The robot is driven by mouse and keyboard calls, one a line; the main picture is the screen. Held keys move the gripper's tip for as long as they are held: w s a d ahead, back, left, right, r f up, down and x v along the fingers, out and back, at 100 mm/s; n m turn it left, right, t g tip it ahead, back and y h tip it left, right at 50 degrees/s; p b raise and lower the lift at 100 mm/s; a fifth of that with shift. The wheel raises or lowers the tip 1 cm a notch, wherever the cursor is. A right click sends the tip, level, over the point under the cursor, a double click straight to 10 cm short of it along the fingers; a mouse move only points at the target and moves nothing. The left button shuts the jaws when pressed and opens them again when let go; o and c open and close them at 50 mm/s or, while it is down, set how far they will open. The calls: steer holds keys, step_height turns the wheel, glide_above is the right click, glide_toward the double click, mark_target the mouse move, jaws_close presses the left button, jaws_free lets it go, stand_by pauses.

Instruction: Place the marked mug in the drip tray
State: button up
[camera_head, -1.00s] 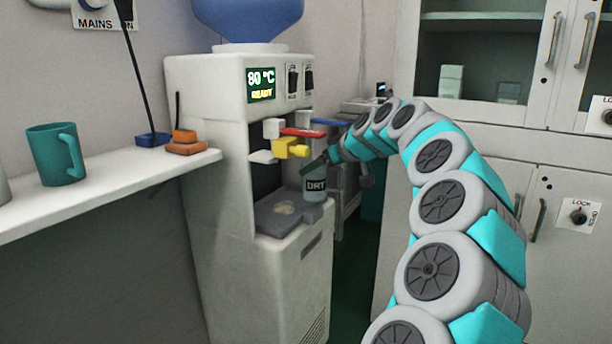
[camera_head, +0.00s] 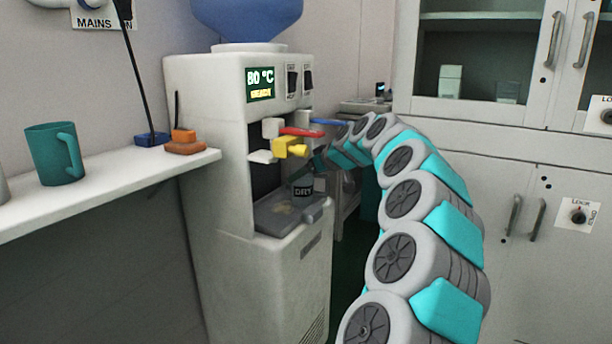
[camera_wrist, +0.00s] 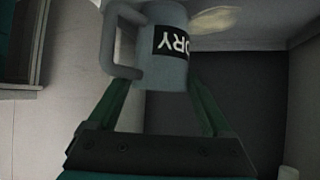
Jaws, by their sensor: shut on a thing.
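The marked mug (camera_head: 303,188) is grey-blue with a dark label reading DRY. It is in the dispenser bay, over the right part of the grey drip tray (camera_head: 268,222); I cannot tell whether its base touches the tray. In the wrist view the mug (camera_wrist: 170,65) appears upside down, with its handle to the left, between the green fingers of my gripper (camera_wrist: 163,88). My gripper is shut on the mug.
The white dispenser (camera_head: 215,130) has a red lever (camera_head: 302,131), a yellow tap (camera_head: 287,147) and a blue lever (camera_head: 330,122) above the bay. A teal mug (camera_head: 52,155) stands on the white shelf (camera_head: 110,185) at left. Grey cabinets (camera_head: 540,190) stand at right.

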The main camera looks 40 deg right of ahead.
steer(key=shift+f, duration=0.15)
steer(key=o, duration=1.3)
steer(key=shift+r, duration=0.25)
steer(key=v, duration=1.2)
